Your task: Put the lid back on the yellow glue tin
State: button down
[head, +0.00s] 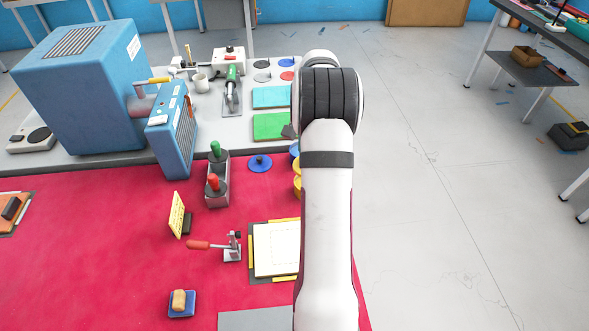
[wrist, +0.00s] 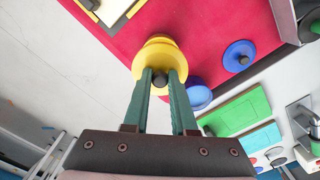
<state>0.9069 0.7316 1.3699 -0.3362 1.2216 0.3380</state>
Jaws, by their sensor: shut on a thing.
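My gripper (wrist: 160,78) is shut on the dark knob (wrist: 159,79) of the yellow lid (wrist: 160,58), with one green finger on each side. Part of the yellow glue tin (wrist: 158,39) shows just past the lid's far edge in the wrist view. The lid covers most of it, and I cannot tell whether they touch. In the head view, a yellow edge (head: 297,188) shows beside my arm, which hides my gripper and most of the tin and lid.
A blue tin (wrist: 198,96) stands close beside the lid. A blue lid (head: 260,163) with a dark knob lies on the red mat (head: 110,240). A holder with red and green handles (head: 216,185) and a toggle clamp (head: 232,248) stand left. Green and cyan sheets (head: 270,126) lie behind.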

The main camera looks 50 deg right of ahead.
jog(key=shift+d+f, duration=0.15)
jog(key=shift+f, duration=3)
jog(key=shift+f, duration=0.15)
jog(key=shift+c, duration=0.8)
grip_release()
jog(key=shift+r, duration=3.5)
jog(key=shift+c, duration=0.2)
